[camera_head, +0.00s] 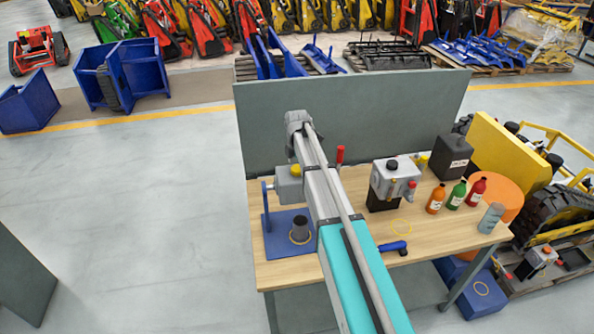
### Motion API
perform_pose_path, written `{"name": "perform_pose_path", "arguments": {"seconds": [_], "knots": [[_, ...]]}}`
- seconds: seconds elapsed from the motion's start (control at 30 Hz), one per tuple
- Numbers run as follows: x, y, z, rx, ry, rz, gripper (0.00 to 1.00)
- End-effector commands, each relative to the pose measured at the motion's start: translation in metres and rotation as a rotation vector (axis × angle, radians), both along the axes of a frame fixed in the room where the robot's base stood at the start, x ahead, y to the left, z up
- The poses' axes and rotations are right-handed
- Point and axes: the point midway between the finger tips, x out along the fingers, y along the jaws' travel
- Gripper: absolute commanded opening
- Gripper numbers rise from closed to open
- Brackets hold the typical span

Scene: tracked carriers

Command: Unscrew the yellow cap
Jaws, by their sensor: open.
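A yellow cap (296,169) sits on top of a grey housing (288,187), left of my arm. The housing is held beside a blue stand (266,208) with a blue base plate on the wooden workbench (385,232). A second small yellow piece (423,160) shows behind a grey and black unit (389,181); I cannot tell what it is. My arm reaches up across the bench and covers part of the housing's right side. My gripper cannot be made out, and neither can any contact with the cap.
Orange, green and red bottles (458,194), a black canister (451,157) and a clear container (491,218) stand at the right. A blue-handled tool (393,247) lies near the front. A dark cup (300,228) stands on the base plate. A grey panel (350,115) rises behind the bench.

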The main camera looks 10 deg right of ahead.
Motion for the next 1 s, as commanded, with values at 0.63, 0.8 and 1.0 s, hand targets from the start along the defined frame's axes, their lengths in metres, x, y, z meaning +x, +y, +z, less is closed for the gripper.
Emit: {"name": "perform_pose_path", "arguments": {"seconds": [0.63,0.8,1.0], "knots": [[0.0000,0.0000,0.0000,0.000,0.000,-0.454,0.97],[0.0000,0.0000,0.0000,0.000,0.000,-0.588,0.97],[0.0000,0.0000,0.0000,0.000,0.000,-0.743,0.97]]}}
